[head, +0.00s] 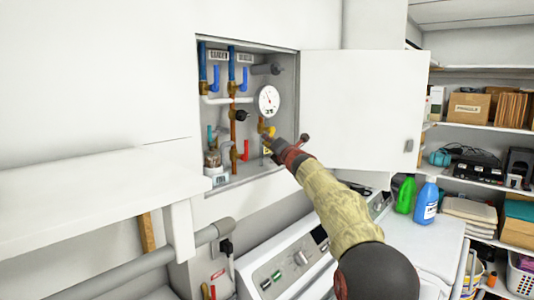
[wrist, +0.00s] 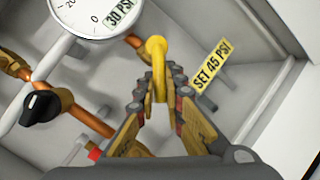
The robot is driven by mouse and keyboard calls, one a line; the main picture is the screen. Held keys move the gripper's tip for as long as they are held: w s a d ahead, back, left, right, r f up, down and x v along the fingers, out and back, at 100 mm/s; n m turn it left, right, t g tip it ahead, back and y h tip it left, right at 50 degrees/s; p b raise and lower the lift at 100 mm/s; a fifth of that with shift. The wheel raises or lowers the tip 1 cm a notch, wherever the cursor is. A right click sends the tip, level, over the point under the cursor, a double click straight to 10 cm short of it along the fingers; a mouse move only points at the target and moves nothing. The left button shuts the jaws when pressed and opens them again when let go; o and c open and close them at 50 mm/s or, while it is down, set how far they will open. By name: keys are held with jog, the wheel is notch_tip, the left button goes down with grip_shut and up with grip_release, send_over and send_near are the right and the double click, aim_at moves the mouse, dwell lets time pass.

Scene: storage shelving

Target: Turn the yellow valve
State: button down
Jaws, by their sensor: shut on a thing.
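The yellow valve (wrist: 156,50) shows in the wrist view between the fingertips of my gripper (wrist: 160,88). The fingers are shut on its handle, and the yellow end sticks out past the tips. In the head view my gripper (head: 270,145) reaches into the open wall cabinet at its lower right, below the round gauge (head: 268,100). There my gripper and arm hide most of the valve. A yellow label reading "SET 45 PSI" (wrist: 211,66) is just right of the valve in the wrist view.
The cabinet also holds blue-handled valves (head: 231,75), a black knob (wrist: 40,107), copper pipes and a red handle (head: 245,150). Its open white door (head: 365,105) stands right of my arm. A washing machine (head: 290,270) is below. Green and blue bottles (head: 426,200) stand at right.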

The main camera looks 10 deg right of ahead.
jog(key=shift+w+d+f+n+t+y+b, duration=0.35)
jog(key=shift+n+y+b, duration=0.55)
jog(key=shift+n+b, duration=0.9)
jog(key=shift+w+d+f+n+t+y+b, duration=0.1)
jog(key=shift+w+d+f+n+y+b, duration=0.4)
jog(key=shift+n+y+b, duration=1.15)
jog(key=shift+w+d+f+n+t+y+b, duration=0.25)
jog(key=shift+d+n+b, duration=0.65)
jog(key=shift+n, duration=1.65)
jog(key=shift+a+r, duration=0.1)
jog(key=shift+a, duration=0.2)
jog(key=c, duration=2.1)
grip_release()
jog(key=shift+o, duration=1.1)
jog(key=shift+r, duration=0.15)
jog(key=shift+s, duration=0.15)
